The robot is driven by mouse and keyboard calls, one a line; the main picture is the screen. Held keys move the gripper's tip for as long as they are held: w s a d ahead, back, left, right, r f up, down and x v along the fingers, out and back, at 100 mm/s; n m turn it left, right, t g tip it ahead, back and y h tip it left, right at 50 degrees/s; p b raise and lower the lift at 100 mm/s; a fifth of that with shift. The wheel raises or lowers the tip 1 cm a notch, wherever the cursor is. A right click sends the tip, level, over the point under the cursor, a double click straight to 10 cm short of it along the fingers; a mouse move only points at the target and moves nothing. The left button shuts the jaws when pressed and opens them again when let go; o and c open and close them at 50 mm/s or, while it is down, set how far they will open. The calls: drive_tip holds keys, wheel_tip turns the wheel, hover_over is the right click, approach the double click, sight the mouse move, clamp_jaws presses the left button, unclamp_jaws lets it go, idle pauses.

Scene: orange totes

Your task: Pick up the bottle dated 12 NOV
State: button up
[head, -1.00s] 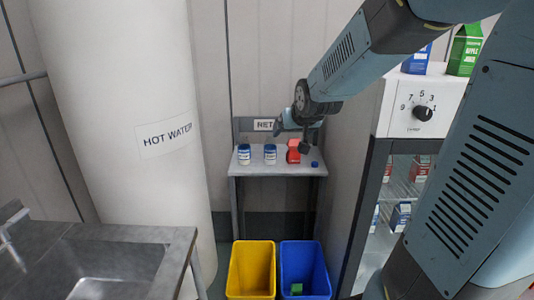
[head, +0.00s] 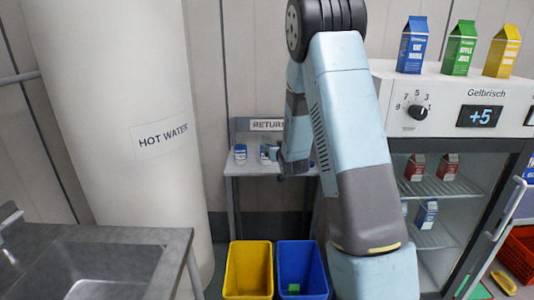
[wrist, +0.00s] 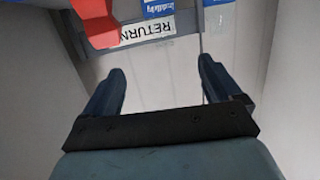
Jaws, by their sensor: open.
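The wrist view shows blue-and-white bottle (wrist: 160,8) and another blue-and-white piece (wrist: 215,2), cut off at the top edge. No date is legible, so I cannot tell which is 12 NOV. My gripper (wrist: 163,72) is open and empty, its fingers pointing toward the shelf, apart from the bottles.
A red item (wrist: 97,22) lies near the RETURN sign (wrist: 145,30); my arm hides it in the head view. Yellow bin (head: 249,270) and blue bin (head: 302,270) stand below. A fridge (head: 450,200) with cartons on top is right, a sink (head: 100,270) left.

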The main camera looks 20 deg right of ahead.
wheel_tip(320, 180, down, 9)
drive_tip(key=w+t, duration=0.2)
drive_tip(key=shift+n+y, duration=0.3)
drive_tip(key=shift+y, duration=0.1)
drive_tip(key=w, duration=1.3)
drive_tip(key=shift+w+d, duration=0.1)
drive_tip(key=shift+w, duration=0.3)
drive_tip(key=c, duration=1.1)
drive_tip(key=shift+r, duration=0.15)
drive_tip(key=shift+r, duration=1.05)
drive_tip(key=shift+s+a+r, duration=0.15)
drive_tip(key=shift+s+r, duration=1.6)
drive_tip(key=shift+s, duration=0.55)
drive_tip(key=shift+s+a+r, duration=0.15)
drive_tip(key=shift+s+r, duration=1.6)
drive_tip(key=shift+s, duration=0.55)
drive_tip(key=shift+s+a+r, duration=0.15)
drive_tip(key=shift+s+r, duration=1.6)
drive_tip(key=shift+s, duration=0.55)
